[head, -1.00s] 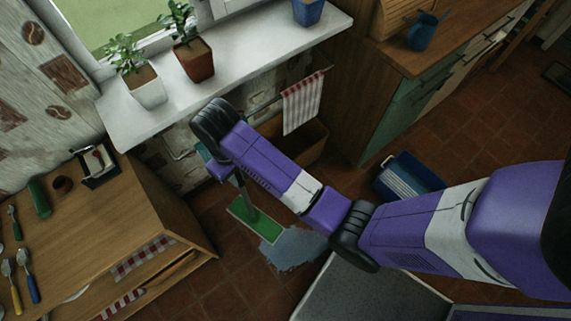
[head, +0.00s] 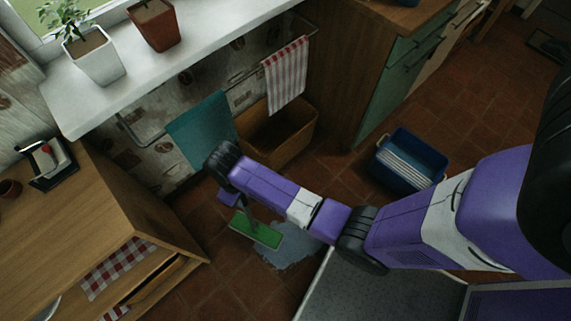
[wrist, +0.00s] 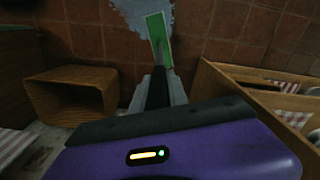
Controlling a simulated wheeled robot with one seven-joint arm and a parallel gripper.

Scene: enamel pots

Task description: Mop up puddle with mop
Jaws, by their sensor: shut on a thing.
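My gripper (head: 230,198) is above the mop head, shut on the mop's handle, which is mostly hidden by my arm. In the wrist view, my gripper (wrist: 158,88) points toward the green mop head (wrist: 158,32), and the puddle (wrist: 143,10) shows at the top edge, beyond and left of the head.
A wooden cabinet (head: 80,225) stands left of the mop. A wooden bin (head: 285,135) and a teal towel (head: 200,130) are by the wall under the white sill (head: 215,30). A blue tub (head: 410,158) stands on the right. Tiled floor is clear between tub and puddle.

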